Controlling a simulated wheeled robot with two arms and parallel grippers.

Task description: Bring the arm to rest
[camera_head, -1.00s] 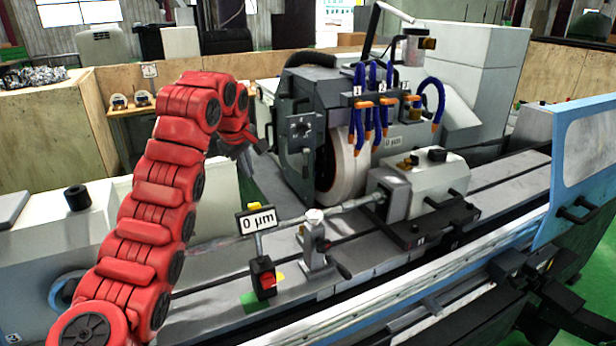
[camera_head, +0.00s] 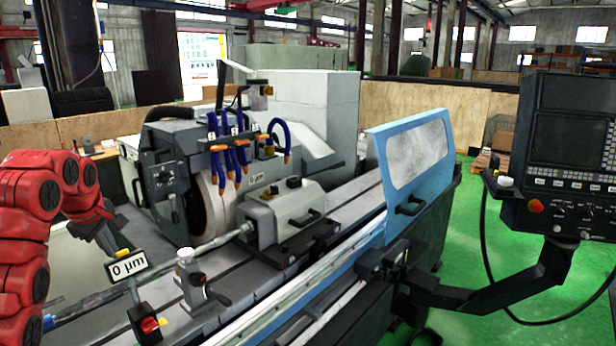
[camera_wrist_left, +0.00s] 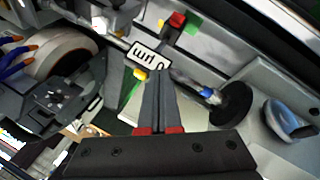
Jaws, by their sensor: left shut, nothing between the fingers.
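My left arm (camera_head: 25,230) is red and comes in at the left edge of the head view, bent over at the top. My left gripper (camera_head: 122,245) is dark and points down and to the right, behind the "0 µm" sign (camera_head: 127,267). In the left wrist view its two fingers (camera_wrist_left: 157,88) lie together with nothing between them. The fingers appear clear of the grinder, though the exact gap to the sign cannot be told. My right gripper does not show.
The grinder's wheel (camera_head: 212,205), blue coolant hoses (camera_head: 232,150) and headstock (camera_head: 283,212) stand right of the arm. A blue-framed guard (camera_head: 412,170) and a control panel (camera_head: 565,150) are farther right.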

